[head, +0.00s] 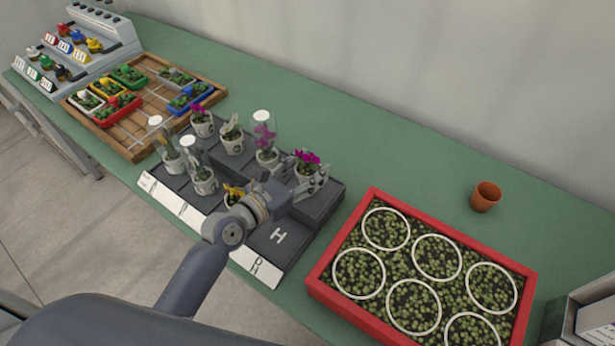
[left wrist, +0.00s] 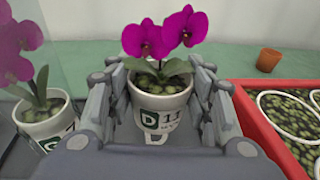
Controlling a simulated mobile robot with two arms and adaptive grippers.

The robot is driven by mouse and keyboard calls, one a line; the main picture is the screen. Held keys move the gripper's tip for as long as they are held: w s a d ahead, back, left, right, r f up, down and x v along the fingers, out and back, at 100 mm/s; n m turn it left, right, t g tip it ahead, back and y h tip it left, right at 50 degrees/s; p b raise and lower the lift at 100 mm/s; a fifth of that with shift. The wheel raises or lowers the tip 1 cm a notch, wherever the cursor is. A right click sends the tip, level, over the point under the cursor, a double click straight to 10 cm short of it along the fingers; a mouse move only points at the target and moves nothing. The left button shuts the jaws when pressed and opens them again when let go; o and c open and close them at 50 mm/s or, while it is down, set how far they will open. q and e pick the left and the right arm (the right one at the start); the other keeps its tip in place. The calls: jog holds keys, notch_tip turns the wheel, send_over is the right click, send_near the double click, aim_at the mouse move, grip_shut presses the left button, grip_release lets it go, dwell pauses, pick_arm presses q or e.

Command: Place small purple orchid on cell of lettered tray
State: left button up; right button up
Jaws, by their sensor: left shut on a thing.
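The small purple orchid (head: 308,158) has magenta flowers and a white pot (left wrist: 160,108) marked D and 11 in the left wrist view. My left gripper (head: 306,184) is shut around this pot, with fingers on both sides. The pot is upright at the far right part of the dark grey stepped lettered tray (head: 321,212). I cannot tell whether its base touches the tray. A bare cell with a white H (head: 278,236) lies in front, partly beside my arm. Other tray letters are mostly hidden by pots and my arm. My right gripper is out of view.
Several potted orchids stand on the tray, some under clear covers; a purple one (left wrist: 45,125) is close left of the held pot. A red-rimmed planter (head: 331,287) is right, a terracotta pot (head: 485,197) behind it. A wooden board (head: 131,145) lies left.

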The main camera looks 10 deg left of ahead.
aim_at(307, 179)
pick_arm(q)
notch_tip(307, 179, down, 3)
jog(key=shift+r+b, duration=0.15)
jog(key=shift+b, duration=0.15)
jog(key=shift+f, duration=0.2)
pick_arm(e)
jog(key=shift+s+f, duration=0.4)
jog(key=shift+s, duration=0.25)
pick_arm(q)
jog(key=shift+f, duration=0.15)
jog(key=o, duration=1.2)
jog(key=shift+c, duration=0.2)
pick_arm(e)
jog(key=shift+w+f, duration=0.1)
